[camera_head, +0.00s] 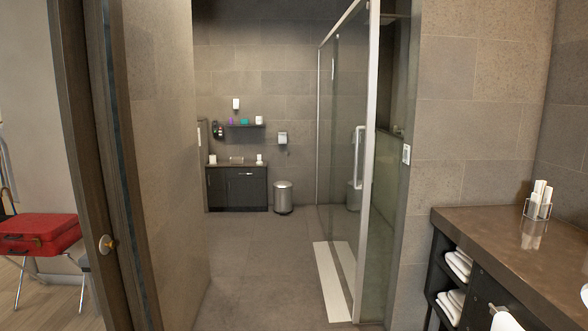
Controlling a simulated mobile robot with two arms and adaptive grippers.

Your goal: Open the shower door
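The glass shower door (345,110) stands ahead, right of the middle of the view, in a pale metal frame. A pale vertical handle (358,157) is on the glass near the frame's near upright (368,170). The glass is seen at a steep angle, and I cannot tell whether the door is fully closed. The inside of the shower is seen only dimly through the glass. Neither of my grippers is in view.
A striped white mat (328,280) lies before the shower. The grey floor (250,270) left of it is clear. A brown door (85,160) stands at left; a vanity counter (500,245) is at right. A bin (283,198) stands at the back.

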